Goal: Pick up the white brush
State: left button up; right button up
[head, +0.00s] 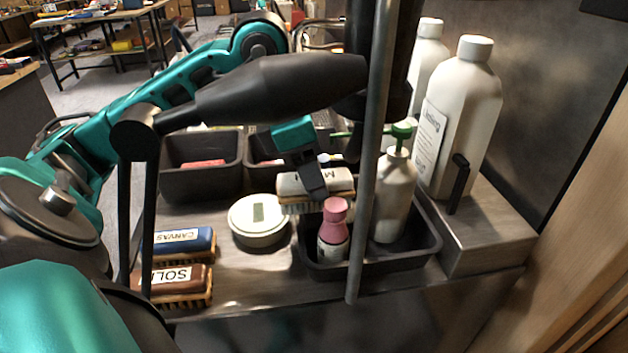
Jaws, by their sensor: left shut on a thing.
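The white brush (335,181) has a pale block top with dark lettering and tan bristles below. It is near the middle of the head view, just behind the pink-capped bottle. My left gripper (314,187) comes down over it from the teal wrist and is shut on it. A dark finger crosses the front of the block; the other finger is hidden. I cannot tell whether the bristles touch the surface below. My right gripper is not in view.
A black tray (408,259) holds a pink-capped bottle (333,228) and a green-topped pump bottle (395,195). A round white tin (258,222), blue brush (184,242) and brown brush (180,284) sit left. White bottles (464,110) stand right. A grey pole (371,170) crosses in front.

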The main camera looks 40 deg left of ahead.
pick_arm(q)
notch_tip(320, 180, up, 5)
jog(key=shift+r+p, duration=0.15)
jog(key=shift+p, duration=0.4)
jog(key=shift+s+a+f+b, duration=0.45)
jog(key=shift+s+a+b, duration=0.2)
jog(key=shift+b, duration=0.15)
jog(key=shift+s+a, duration=0.2)
jog(key=shift+s, duration=0.1)
jog(key=s+b, duration=0.1)
jog(key=b, duration=0.1)
jog(key=a+b, duration=0.1)
jog(key=shift+s+a+f+b, duration=0.25)
jog(key=shift+s+b, duration=0.1)
jog(key=shift+s, duration=0.05)
jog(key=s+a+b, duration=0.9)
jog(key=s+b, duration=0.2)
jog(key=b, duration=0.6)
jog(key=shift+s+r, duration=0.3)
jog(key=shift+r, duration=0.15)
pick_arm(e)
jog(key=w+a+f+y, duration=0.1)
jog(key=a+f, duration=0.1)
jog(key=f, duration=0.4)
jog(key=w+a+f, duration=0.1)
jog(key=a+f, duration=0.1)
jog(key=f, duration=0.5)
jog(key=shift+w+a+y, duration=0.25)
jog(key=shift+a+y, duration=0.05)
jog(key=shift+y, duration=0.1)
